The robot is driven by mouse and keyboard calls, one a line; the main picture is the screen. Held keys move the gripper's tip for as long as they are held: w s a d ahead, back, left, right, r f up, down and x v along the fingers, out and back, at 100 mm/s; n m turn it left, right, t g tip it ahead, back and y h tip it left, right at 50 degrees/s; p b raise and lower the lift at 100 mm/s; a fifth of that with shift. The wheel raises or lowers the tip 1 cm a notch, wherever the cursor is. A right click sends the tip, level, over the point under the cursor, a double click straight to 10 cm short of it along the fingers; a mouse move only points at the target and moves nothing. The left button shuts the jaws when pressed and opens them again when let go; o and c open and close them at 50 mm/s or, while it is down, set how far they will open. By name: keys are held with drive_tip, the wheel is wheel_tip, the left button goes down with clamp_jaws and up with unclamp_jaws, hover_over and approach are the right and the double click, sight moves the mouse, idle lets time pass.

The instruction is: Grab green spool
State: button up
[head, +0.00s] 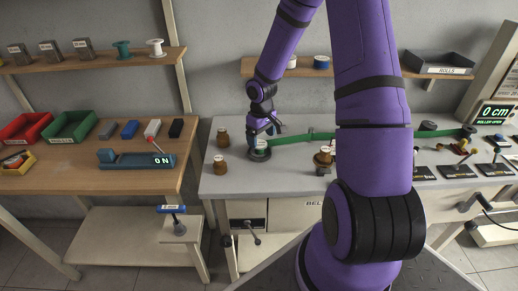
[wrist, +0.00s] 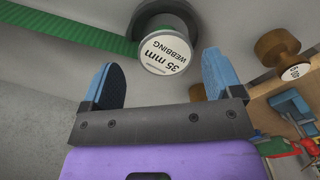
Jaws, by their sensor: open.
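A green spool (head: 122,49) stands on the upper left shelf, left of a white spool. My gripper (head: 264,128) is far from it, low over the grey bench, pointing down. In the wrist view my gripper (wrist: 158,62) has its two blue fingers wide apart with nothing clasped between them. Just beyond the fingertips is a dark round holder (wrist: 183,12) with a white cap marked "35 mm WEBBING" (wrist: 168,52). A green webbing strap (wrist: 65,35) runs from it; in the head view the strap (head: 305,137) stretches right along the bench.
The white spool (head: 155,47) and several grey blocks share the wooden shelf (head: 100,62). Brown knob-like pieces (head: 221,166) stand left of my gripper.

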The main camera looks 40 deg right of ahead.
sight(260, 144)
drive_tip(key=shift+a+f, duration=0.15)
drive_tip(key=shift+f, duration=0.95)
drive_tip(key=shift+a+f, duration=0.1)
drive_tip(key=shift+f, duration=0.95)
drive_tip(key=c, duration=0.9)
